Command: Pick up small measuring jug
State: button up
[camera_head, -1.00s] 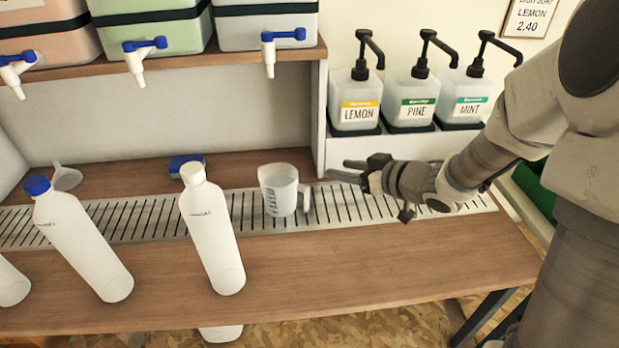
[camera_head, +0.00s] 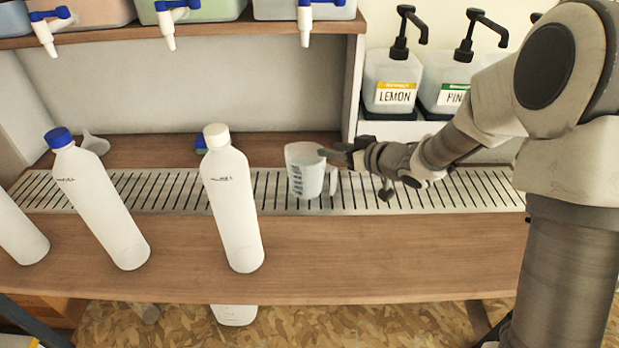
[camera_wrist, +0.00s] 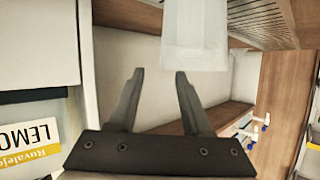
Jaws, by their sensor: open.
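The small measuring jug (camera_head: 304,175) is translucent white with dark markings on its side. It stands upright on the slotted drip strip, its handle on the right side. In the wrist view the jug (camera_wrist: 195,38) fills the top centre, just beyond the fingertips. My gripper (camera_head: 333,153) is at the jug's right, by its upper rim and handle; one finger overlaps the rim in the head view. In the wrist view my gripper (camera_wrist: 159,78) has its two fingers spread with nothing between them. I cannot tell whether a finger touches the jug.
A white-capped bottle (camera_head: 233,205) stands left of the jug, and a blue-capped bottle (camera_head: 100,205) farther left. A lemon pump dispenser (camera_head: 391,85) stands behind my wrist. A blue sponge (camera_head: 201,147) lies behind the white-capped bottle. The wooden counter (camera_head: 350,260) is clear in front.

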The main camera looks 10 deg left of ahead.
aim_at(321, 158)
jog(key=x, duration=0.1)
jog(key=b+x, duration=0.1)
jog(key=x, duration=0.1)
jog(key=b+x, duration=0.1)
jog(key=shift+s+a+f, duration=0.2)
jog(key=shift+a+f, duration=0.2)
jog(key=shift+w+a, duration=0.15)
grip_shut()
dwell(0.9)
